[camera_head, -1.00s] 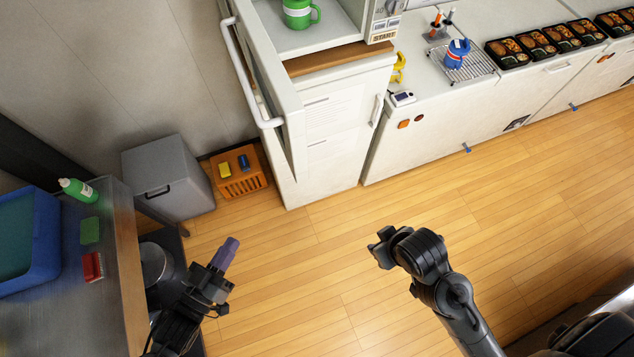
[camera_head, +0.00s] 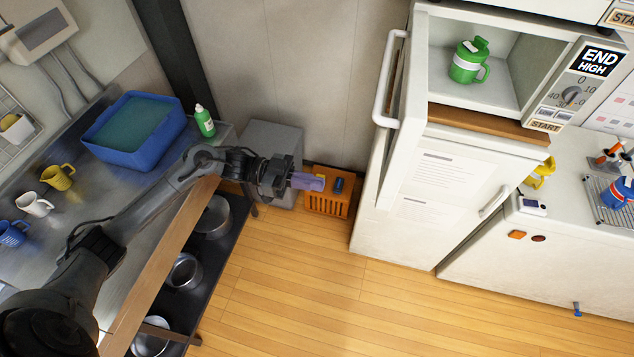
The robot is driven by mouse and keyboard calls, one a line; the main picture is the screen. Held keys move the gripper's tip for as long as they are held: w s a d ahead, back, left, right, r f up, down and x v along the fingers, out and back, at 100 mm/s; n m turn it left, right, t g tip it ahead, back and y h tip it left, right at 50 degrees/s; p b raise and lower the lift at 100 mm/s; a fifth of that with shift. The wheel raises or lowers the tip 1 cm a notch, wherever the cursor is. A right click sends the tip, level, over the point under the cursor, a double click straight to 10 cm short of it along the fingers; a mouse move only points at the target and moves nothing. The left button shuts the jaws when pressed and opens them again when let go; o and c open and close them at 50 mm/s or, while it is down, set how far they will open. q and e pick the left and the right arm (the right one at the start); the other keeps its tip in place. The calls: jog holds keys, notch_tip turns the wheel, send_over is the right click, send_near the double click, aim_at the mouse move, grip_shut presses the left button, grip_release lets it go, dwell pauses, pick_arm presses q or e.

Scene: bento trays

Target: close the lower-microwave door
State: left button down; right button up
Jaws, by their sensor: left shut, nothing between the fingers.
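The lower microwave (camera_head: 470,92) is a white box with a green lidded mug (camera_head: 467,62) inside. Its door (camera_head: 413,75) stands open, swung out at the left of the cavity, with a white bar handle (camera_head: 386,85) on its left side. My left gripper (camera_head: 315,183), with purple fingertips, is shut and empty. In the picture it is left of and below the door handle, apart from it, in front of the grey bin and orange crate. My right gripper is out of view.
A steel counter with a blue tub (camera_head: 133,135), a green bottle (camera_head: 204,122) and mugs is at left. A grey bin (camera_head: 285,140) and orange crate (camera_head: 326,206) stand by the wall. A white cabinet (camera_head: 425,195) is under the microwave. The wood floor is clear.

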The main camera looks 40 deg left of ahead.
pick_arm(q)
jog(key=p+x, duration=0.3)
jog(key=x, duration=0.8)
jog(key=shift+d, duration=0.35)
jog(key=shift+d+r, duration=0.1)
